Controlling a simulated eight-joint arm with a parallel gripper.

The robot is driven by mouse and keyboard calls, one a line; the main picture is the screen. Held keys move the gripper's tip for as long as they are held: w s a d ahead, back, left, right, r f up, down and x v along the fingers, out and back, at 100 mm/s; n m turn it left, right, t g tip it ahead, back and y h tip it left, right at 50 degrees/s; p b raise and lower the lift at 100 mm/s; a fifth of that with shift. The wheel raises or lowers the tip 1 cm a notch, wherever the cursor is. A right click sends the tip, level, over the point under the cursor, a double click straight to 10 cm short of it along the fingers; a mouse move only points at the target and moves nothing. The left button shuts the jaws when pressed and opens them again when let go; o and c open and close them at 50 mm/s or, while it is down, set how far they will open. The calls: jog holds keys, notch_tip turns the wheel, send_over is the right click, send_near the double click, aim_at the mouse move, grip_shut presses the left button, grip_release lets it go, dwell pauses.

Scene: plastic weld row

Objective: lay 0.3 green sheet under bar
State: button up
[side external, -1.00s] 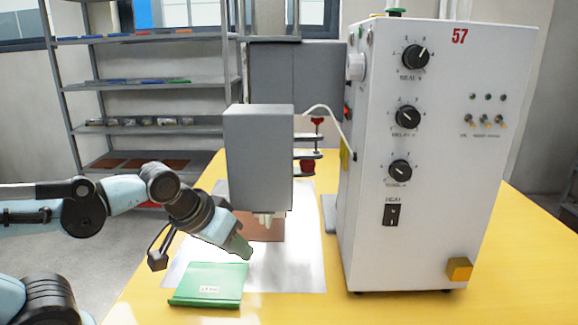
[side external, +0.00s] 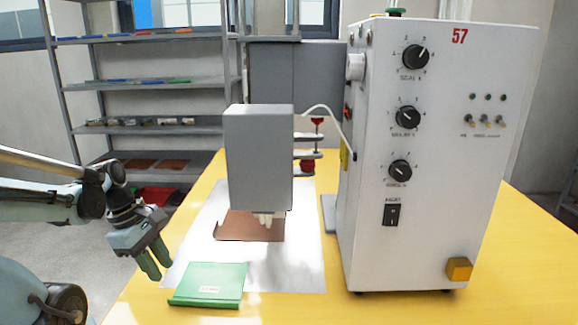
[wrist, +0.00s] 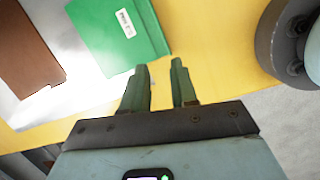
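The green sheet (side external: 210,284), with a small white label, lies flat at the front of the yellow table, partly over the white surface. It also shows at the top of the wrist view (wrist: 118,32). My gripper (side external: 160,270) hangs left of the sheet, near the table's left edge. Its green fingers (wrist: 159,66) are apart with nothing between them, short of the sheet. The grey press head (side external: 258,155) stands behind the sheet, with a pale tip below it. A separate bar cannot be made out. A brown plate (side external: 240,227) lies under the head.
A white control box (side external: 430,240) with dials, marked 57, stands right of the head. The white surface (side external: 300,265) is bare between the plate and the box. The yellow table (side external: 400,308) is clear in front. Shelves (side external: 150,90) stand behind.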

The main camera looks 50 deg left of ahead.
aim_at(173, 299)
jog(key=shift+w+d+f+n+h, duration=0.15)
jog(key=shift+f+n, duration=0.3)
jog(key=shift+f, duration=0.85)
jog(key=shift+s+d+f+n+h, duration=0.15)
jog(key=shift+f+n, duration=0.35)
jog(key=shift+f, duration=0.8)
jog(key=shift+w+d+f+n, duration=0.2)
jog(key=shift+f+n, duration=0.25)
jog(key=shift+f, duration=0.85)
jog(key=shift+d, duration=0.1)
jog(key=shift+s, duration=0.1)
grip_shut()
jog(key=shift+r, duration=0.55)
